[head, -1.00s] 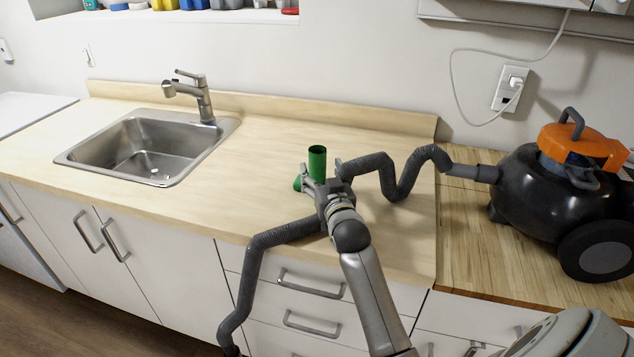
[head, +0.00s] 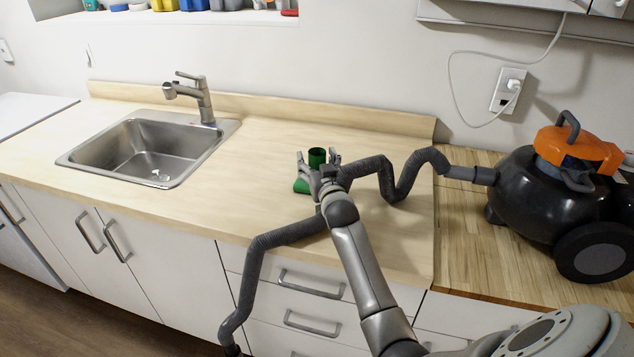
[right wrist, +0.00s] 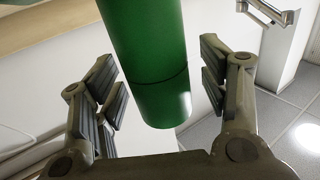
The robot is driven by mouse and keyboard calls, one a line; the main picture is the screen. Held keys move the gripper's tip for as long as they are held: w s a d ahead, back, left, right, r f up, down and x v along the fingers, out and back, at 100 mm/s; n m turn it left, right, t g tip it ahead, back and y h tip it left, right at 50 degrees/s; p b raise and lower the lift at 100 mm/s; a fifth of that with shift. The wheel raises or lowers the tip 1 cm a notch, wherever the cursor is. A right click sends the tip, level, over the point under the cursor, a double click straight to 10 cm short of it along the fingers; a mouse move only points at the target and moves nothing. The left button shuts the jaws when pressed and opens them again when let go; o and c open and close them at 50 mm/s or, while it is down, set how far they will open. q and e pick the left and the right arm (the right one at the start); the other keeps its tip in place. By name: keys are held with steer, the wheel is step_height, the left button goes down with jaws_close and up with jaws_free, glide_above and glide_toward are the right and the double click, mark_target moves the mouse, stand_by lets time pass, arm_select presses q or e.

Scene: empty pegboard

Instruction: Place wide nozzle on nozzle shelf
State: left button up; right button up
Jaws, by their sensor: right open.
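The green wide nozzle (head: 302,186) is on the wooden countertop, its round tube standing up and its broader foot showing to the left. My right gripper (head: 318,157) is at the nozzle, with its open fingers on either side of the tube. In the right wrist view the green tube (right wrist: 150,60) runs between the two spread fingers (right wrist: 160,85), with gaps visible on both sides. The gripper hides part of the nozzle in the head view. I cannot pick out a nozzle shelf in these views. My left gripper is not in view.
A grey vacuum hose (head: 372,166) crosses the counter beside my gripper and hangs over the front edge. It joins the black and orange vacuum (head: 545,190) at right. A sink (head: 145,150) lies left. A wall recess at upper left holds bottles (head: 195,4). Counter between sink and nozzle is clear.

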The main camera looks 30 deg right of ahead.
steer(key=c, duration=1.5)
steer(key=shift+r, duration=0.1)
